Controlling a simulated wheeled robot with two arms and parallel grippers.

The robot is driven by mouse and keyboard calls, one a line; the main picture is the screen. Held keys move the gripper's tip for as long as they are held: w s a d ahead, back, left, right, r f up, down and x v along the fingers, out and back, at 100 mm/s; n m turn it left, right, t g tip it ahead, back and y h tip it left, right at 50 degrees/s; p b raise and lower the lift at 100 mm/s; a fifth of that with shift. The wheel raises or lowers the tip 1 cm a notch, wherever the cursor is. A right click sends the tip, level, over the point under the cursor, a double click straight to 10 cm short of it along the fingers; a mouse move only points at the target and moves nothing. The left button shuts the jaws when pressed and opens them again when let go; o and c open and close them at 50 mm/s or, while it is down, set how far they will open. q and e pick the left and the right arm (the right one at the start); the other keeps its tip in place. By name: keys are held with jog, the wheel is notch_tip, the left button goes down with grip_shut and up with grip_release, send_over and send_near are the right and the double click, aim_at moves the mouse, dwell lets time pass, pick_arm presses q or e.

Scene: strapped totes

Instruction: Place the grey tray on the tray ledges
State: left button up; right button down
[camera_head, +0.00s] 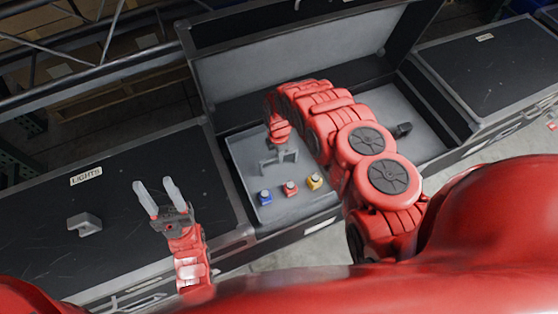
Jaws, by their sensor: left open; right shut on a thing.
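The grey tray (246,160) is in the left part of the open black case (330,222). It carries a blue piece (265,197), a red piece (290,188) and a yellow piece (314,181) along its near side. My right gripper (279,146) reaches down over the tray and is shut on its raised grey handle (280,160). My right arm covers the tray's right side. I cannot make out the ledges or whether the tray rests on them. My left gripper (158,197) is open and empty, left of the case, above the LIGHTS case.
The closed LIGHTS case (130,215) stands at the left with a grey bracket-like piece (85,224) on its lid. Another closed black case (490,70) is at the right. The open lid (300,55) rises behind the tray. A dark piece (403,130) sits in the case's right part.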

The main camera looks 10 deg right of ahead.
jog(key=shift+f, duration=1.9)
jog(key=c, duration=0.8)
grip_release()
jog(key=shift+c, duration=0.2)
